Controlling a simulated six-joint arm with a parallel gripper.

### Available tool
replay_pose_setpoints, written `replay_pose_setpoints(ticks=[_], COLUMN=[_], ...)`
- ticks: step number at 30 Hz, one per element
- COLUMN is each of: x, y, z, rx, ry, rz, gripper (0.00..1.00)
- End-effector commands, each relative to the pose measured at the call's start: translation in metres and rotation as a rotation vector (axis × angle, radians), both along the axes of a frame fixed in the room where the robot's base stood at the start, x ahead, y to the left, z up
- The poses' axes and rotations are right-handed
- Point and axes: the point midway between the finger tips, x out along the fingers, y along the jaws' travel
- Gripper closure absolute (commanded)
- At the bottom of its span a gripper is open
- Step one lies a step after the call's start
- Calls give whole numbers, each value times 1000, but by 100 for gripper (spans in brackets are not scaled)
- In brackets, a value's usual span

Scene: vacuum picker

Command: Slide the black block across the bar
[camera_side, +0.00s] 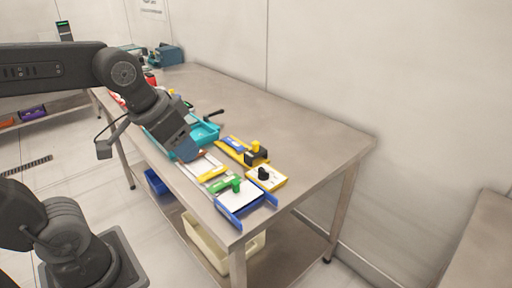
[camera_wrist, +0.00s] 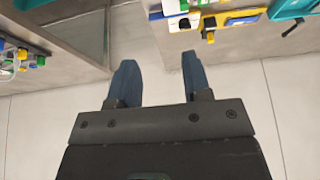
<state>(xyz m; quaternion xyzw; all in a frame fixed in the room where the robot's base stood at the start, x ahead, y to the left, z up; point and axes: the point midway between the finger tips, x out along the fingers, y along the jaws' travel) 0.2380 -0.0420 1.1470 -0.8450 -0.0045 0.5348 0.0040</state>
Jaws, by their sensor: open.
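The black block (camera_side: 256,158) sits at the right end of a yellow bar-like base (camera_side: 230,151), with a yellow knob on top and a small blue piece farther along the base. In the wrist view, the black block (camera_wrist: 209,22) and yellow base (camera_wrist: 243,17) show near the top edge. My gripper (camera_side: 188,152) is to the left of the block in the side view, over the front side of the table and apart from it. In the wrist view, my gripper's (camera_wrist: 158,60) two blue fingers are spread with nothing between them.
A white-yellow plate with a black knob (camera_side: 279,180) lies close to the block. A blue-sided tray (camera_side: 228,208) with a green-handled piece stands at the near corner. The table's (camera_side: 310,135) back right is clear.

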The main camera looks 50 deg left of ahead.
Motion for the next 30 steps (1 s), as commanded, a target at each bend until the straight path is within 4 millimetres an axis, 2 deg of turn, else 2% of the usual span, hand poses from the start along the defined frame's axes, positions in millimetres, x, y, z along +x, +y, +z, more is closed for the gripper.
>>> replay_pose_setpoints(ticks=[1, 6, 12, 17, 21, 25, 30], x=[19, 85, 164, 223, 267, 294, 311], y=[4, 22, 51, 80, 108, 129, 144], z=[8, 29, 29, 10, -19, -46, -69], rx=[4, 15, 20, 15, 6, -3, -11], ry=[26, 112, 211, 290, 355, 403, 437], rz=[3, 8, 9, 9, 7, 4, 0], gripper=[55, 55, 55, 55, 55, 55, 55])
